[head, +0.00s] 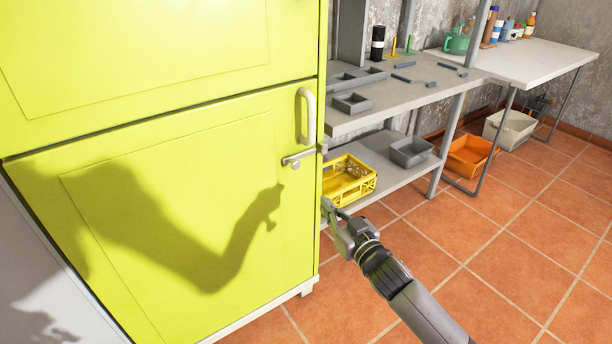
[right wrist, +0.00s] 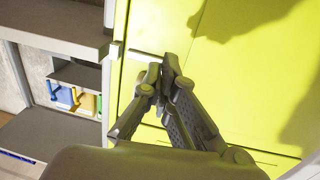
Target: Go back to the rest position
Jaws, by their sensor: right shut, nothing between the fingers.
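My right gripper (head: 333,212) is at the lower right edge of the yellow-green cabinet (head: 170,200), in front of the shelving unit. Its fingers are shut with nothing between them. In the right wrist view the gripper (right wrist: 165,68) points at the cabinet front (right wrist: 255,90), near its door edge; I cannot tell whether it touches. The cabinet's lower door looks closed, with a pale vertical handle (head: 306,116) and a metal latch (head: 297,158). My right arm comes in from the bottom. My left gripper is not in view.
A grey shelving unit (head: 425,92) stands right of the cabinet. A yellow crate (head: 349,184) and a grey bin (head: 410,152) sit on its lower shelf. An orange bin (head: 468,158) and a white bin (head: 509,130) are under the white table (head: 530,60). The tiled floor at right is clear.

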